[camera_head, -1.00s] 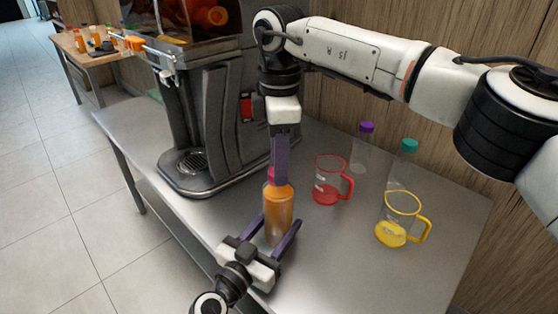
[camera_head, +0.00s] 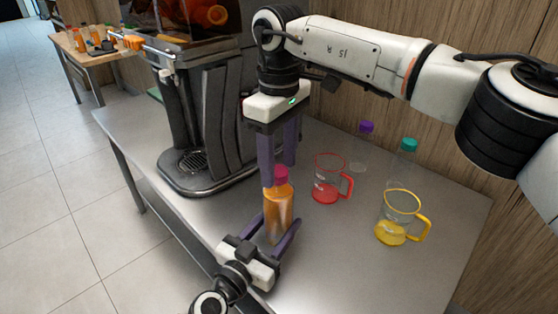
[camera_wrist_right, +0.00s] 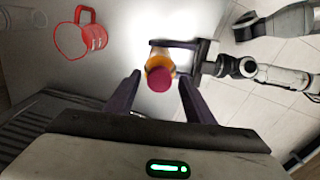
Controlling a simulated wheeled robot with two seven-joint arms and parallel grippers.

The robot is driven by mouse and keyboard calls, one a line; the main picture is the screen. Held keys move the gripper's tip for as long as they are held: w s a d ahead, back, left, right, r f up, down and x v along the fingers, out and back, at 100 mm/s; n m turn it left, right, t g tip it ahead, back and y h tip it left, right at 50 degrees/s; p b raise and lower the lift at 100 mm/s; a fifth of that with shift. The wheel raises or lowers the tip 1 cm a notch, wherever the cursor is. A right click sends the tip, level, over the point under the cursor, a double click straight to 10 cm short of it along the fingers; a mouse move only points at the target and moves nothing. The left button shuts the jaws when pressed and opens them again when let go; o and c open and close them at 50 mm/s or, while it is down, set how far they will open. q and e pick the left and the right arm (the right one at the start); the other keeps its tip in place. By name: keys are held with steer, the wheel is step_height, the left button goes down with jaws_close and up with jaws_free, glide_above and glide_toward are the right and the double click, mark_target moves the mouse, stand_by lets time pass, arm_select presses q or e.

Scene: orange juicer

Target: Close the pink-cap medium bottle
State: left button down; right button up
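The medium bottle (camera_head: 277,218) holds orange juice and stands upright near the table's front edge. Its pink cap (camera_head: 281,175) sits at the top of the bottle; whether it is tight cannot be told. My left gripper (camera_head: 277,228) has its fingers on both sides of the bottle body and appears shut on it. In the right wrist view, the cap (camera_wrist_right: 159,79) shows between and beyond the fingertips, over the orange bottle (camera_wrist_right: 160,61).
A dark juicer (camera_head: 205,125) stands at the left of the steel table (camera_head: 340,270). A red-rimmed jug (camera_head: 329,180) and a yellow-rimmed jug (camera_head: 400,215) stand to the right. A purple-cap bottle (camera_head: 361,148) and a green-cap bottle (camera_head: 405,158) are behind them.

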steer(key=shift+r, duration=2.3)
steer(key=shift+c, duration=0.4)
